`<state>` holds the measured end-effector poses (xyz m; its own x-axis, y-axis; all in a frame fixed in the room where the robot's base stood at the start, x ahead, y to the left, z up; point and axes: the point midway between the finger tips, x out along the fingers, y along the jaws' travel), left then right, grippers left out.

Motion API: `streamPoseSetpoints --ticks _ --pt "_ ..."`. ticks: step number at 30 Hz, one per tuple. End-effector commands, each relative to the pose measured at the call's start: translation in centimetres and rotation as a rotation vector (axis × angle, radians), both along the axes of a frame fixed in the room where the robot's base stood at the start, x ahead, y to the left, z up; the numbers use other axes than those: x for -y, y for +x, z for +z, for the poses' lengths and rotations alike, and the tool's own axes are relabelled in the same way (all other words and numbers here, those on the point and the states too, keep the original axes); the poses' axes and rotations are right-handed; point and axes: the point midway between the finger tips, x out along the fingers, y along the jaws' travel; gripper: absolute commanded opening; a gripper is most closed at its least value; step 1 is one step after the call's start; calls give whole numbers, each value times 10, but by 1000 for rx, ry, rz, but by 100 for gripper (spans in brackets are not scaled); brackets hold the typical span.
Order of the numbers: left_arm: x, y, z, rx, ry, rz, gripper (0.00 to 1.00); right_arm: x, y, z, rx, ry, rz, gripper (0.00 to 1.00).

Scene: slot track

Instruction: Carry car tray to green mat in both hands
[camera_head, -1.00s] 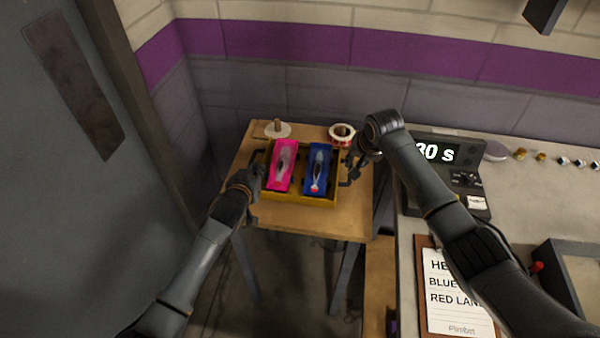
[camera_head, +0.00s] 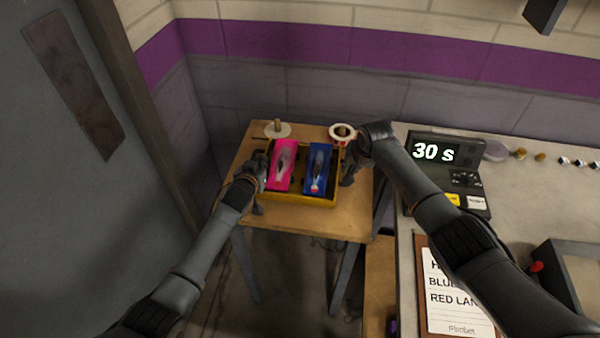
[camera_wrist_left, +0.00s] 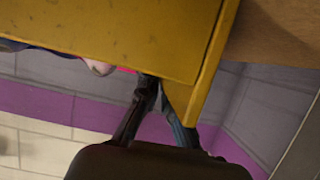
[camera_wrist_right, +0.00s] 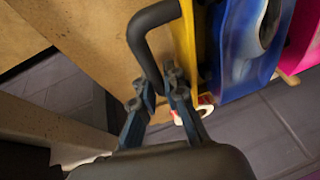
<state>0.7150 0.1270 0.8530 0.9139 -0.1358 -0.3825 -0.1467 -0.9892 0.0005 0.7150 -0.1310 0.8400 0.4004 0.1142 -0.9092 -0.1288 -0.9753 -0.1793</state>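The yellow car tray (camera_head: 298,200) sits on a small wooden table and holds a pink car piece (camera_head: 282,165) and a blue one (camera_head: 318,170). My left gripper (camera_head: 257,178) is at the tray's left side. In the left wrist view its fingers (camera_wrist_left: 157,88) converge at the tray wall (camera_wrist_left: 150,45), which hides their tips and any handle. My right gripper (camera_head: 347,172) is at the tray's right side. In the right wrist view its fingertips (camera_wrist_right: 160,88) close in on both sides of the tray's dark handle (camera_wrist_right: 143,30). No green mat is in view.
A spindle on a round base (camera_head: 278,130) and a reel (camera_head: 342,133) stand behind the tray on the wooden table (camera_head: 300,222). A grey bench at right carries a timer (camera_head: 440,152) reading 30 s and a clipboard (camera_head: 455,300). A dark door is at left.

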Motion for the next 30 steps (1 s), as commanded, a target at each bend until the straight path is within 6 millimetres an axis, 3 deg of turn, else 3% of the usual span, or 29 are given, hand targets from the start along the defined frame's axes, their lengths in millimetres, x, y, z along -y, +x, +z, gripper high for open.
streamPoseSetpoints --ticks 17,30 --pt "0 1 6 4 -1 -1 0 0 1 6 3 1 -1 0" --pt "0 1 42 4 -1 0 0 0 1 41 4 1 -1 0"
